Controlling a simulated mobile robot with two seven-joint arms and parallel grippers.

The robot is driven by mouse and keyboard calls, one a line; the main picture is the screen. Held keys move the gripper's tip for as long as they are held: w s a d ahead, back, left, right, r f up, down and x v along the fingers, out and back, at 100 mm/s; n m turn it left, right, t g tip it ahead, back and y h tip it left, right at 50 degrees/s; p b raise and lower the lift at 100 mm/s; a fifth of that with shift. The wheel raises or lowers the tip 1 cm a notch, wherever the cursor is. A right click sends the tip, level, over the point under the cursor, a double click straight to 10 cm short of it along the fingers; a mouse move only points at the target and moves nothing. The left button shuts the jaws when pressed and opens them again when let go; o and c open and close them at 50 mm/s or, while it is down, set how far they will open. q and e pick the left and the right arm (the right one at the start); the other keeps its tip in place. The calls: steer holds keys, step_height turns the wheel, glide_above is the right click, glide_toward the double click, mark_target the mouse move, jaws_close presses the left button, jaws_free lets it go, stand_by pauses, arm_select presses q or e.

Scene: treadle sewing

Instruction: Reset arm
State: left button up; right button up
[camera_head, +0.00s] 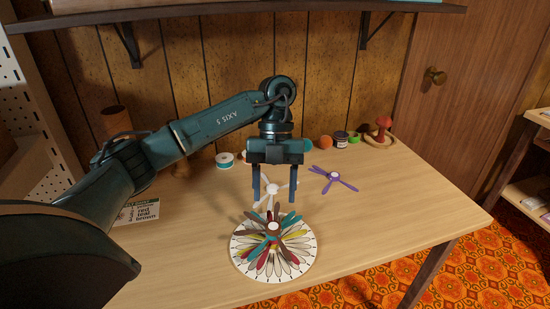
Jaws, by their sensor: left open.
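My left arm (215,122) comes in from the left over the wooden table (400,195). My left gripper (274,190) points down with its two fingers apart, empty as far as I can see. Below and in front of it on the table is a round white disc (243,263) with marks around its rim. A pile of multicoloured petal-like pieces (273,238) lies on the disc. A white bladed piece (266,194) shows behind and between the fingers; whether they touch it I cannot tell. My right gripper is not in view.
A purple bladed piece (334,178) lies right of the gripper. Thread spools, including a teal-and-white one (225,160), and a red mushroom-shaped thing (383,125) stand along the back. A shelf (230,9) hangs above. A printed card (140,212) lies at left. The table's right side is clear.

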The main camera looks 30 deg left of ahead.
arm_select(q)
steer(key=p+v, duration=0.2)
steer(key=v, duration=0.5)
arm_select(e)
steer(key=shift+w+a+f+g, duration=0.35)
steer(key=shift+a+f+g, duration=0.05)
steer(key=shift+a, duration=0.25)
arm_select(q)
steer(key=shift+r, duration=0.15)
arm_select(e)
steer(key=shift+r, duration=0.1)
